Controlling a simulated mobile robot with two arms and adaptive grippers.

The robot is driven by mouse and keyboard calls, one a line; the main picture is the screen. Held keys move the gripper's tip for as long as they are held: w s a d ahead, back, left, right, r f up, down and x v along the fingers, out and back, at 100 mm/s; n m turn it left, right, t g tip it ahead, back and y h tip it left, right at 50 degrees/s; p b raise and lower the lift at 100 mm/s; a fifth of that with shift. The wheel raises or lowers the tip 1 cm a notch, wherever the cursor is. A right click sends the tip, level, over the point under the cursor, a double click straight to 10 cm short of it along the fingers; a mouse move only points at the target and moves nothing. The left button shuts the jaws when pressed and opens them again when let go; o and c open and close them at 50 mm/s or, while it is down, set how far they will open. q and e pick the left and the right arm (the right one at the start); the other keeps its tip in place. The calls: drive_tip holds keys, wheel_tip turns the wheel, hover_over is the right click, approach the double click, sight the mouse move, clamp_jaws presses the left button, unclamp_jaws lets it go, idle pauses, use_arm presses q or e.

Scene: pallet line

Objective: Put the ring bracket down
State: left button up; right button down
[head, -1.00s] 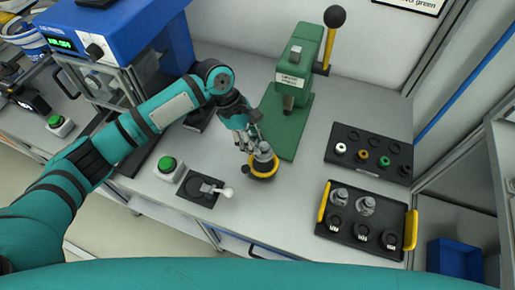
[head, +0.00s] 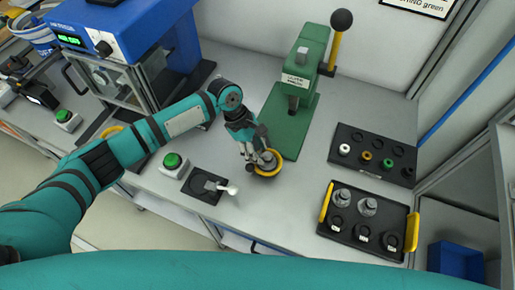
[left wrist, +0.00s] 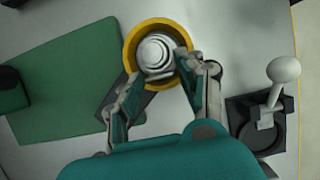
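The ring bracket (left wrist: 155,52) looks like a grey stepped round part. It is upright inside a yellow ring (left wrist: 131,42) on the bench, seen in the left wrist view. The bracket (head: 267,158) and ring (head: 267,174) also show in the head view, in front of the green press. My left gripper (left wrist: 160,68) reaches down with one finger on each side of the bracket and appears closed on it. In the head view the left gripper (head: 259,151) partly hides the bracket. Whether the bracket's underside is fully seated is hidden. My right gripper is not in view.
The green lever press (head: 296,90) stands just behind. A black fixture with a white-knobbed lever (head: 205,186) and a green button (head: 173,161) are at left. A yellow-handled tray (head: 347,232) holds two similar grey parts. A black rack (head: 372,173) lies behind it.

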use_arm(q)
drive_tip(key=b+v, duration=0.1)
drive_tip(key=v, duration=1.1)
drive_tip(key=shift+r+b, duration=0.2)
drive_tip(key=shift+b, duration=0.2)
idle(0.6)
drive_tip(key=shift+c, duration=0.5)
